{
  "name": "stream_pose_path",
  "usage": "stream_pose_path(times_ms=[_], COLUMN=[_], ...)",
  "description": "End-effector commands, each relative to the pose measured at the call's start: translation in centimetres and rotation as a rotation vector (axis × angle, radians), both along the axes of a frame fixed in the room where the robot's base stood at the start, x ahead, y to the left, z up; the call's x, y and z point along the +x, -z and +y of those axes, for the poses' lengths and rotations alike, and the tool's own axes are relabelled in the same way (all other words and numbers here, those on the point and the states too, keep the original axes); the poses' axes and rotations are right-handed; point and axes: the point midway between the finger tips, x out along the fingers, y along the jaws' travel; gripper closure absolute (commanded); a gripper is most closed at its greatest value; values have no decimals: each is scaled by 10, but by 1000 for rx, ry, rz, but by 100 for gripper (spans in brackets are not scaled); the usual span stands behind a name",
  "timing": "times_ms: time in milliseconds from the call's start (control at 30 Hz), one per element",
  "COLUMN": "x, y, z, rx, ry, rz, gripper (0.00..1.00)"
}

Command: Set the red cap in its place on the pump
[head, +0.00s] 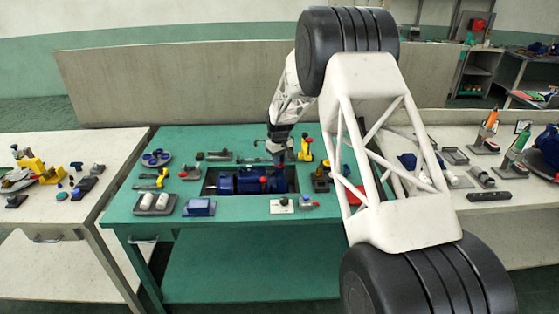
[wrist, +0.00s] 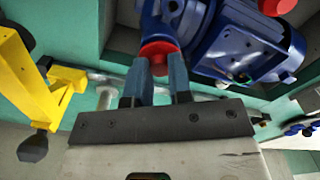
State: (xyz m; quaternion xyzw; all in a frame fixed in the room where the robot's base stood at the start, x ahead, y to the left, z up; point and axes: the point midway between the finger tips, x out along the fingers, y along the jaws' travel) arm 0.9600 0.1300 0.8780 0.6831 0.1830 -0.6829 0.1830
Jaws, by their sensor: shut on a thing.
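The blue pump (head: 240,181) lies in a dark recess in the green bench, and it fills the top of the wrist view (wrist: 240,45). My gripper (wrist: 159,68) is shut on the red cap (wrist: 158,50), which sits between the fingertips right at the pump's blue body. I cannot tell whether the cap touches its seat. A second red part (wrist: 276,6) shows on the pump at the top of the wrist view. In the head view my gripper (head: 279,155) is over the right end of the pump, and the held cap is hidden there.
A yellow clamp (wrist: 35,85) stands close left of my gripper in the wrist view; it also shows in the head view (head: 305,147). Trays and small parts surround the recess, including a blue block (head: 199,207).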

Motion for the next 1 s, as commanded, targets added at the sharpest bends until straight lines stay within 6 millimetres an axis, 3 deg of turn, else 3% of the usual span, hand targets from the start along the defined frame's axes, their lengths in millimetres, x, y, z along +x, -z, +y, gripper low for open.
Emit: stream_pose_path(times_ms=[600,633,800,1000], x=[0,0,0,0], y=[2,2,2,2], z=[0,0,0,0], rx=[0,0,0,0], ry=[0,0,0,0], rz=[0,0,0,0], gripper=[97,77,51,51])
